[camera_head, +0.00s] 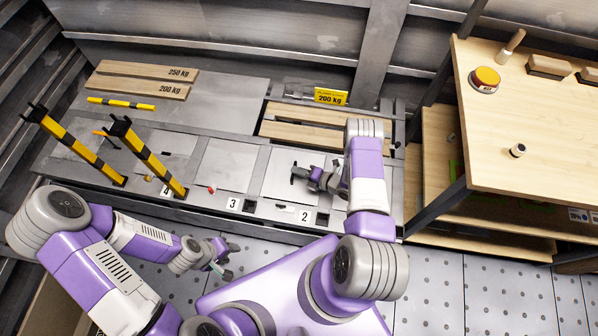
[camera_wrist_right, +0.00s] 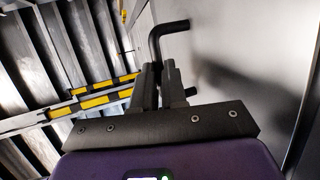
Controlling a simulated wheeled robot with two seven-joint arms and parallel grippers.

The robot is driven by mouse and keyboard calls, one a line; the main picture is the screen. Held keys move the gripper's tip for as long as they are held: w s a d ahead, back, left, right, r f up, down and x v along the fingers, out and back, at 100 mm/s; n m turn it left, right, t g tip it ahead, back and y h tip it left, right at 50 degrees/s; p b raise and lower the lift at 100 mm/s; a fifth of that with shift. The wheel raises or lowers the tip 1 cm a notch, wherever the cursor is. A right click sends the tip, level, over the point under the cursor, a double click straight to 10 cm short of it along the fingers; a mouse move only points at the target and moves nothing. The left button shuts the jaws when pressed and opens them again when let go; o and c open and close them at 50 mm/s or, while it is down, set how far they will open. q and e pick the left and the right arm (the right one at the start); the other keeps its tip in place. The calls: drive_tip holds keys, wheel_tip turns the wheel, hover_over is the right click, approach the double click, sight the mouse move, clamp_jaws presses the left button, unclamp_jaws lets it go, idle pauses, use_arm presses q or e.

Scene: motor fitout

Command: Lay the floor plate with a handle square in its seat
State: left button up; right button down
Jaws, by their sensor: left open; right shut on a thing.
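The floor plate (camera_head: 281,162) is a light grey panel in the bench-like floor, behind the label 2. In the right wrist view its flat face (camera_wrist_right: 225,45) fills the right side. Its black bent handle (camera_head: 297,172) stands out from my right gripper (camera_head: 317,177), and it also shows in the right wrist view (camera_wrist_right: 163,32). My right gripper is shut on the handle. My arm and gripper hide the plate's right part, and I cannot tell whether it lies flush. My left gripper (camera_head: 219,260) is open, low at the left, away from the plate.
Yellow-black posts (camera_head: 152,160) stand at the left. Wooden planks (camera_head: 312,135) lie behind the plate beside a yellow 200 kg sign (camera_head: 331,97). A small red item (camera_head: 211,189) lies near label 3. A wooden workbench (camera_head: 550,110) with a round orange-topped object (camera_head: 485,79) stands at the right.

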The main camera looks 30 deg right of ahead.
drive_tip(key=shift+f+b, duration=0.2)
drive_tip(key=shift+b, duration=0.1)
idle(0.7)
drive_tip(key=c, duration=1.2)
unclamp_jaws()
drive_tip(key=shift+o, duration=0.5)
drive_tip(key=shift+f, duration=0.1)
drive_tip(key=p+v, duration=0.2)
drive_tip(key=v, duration=0.4)
drive_tip(key=shift+v, duration=0.8)
drive_tip(key=shift+p, duration=0.3)
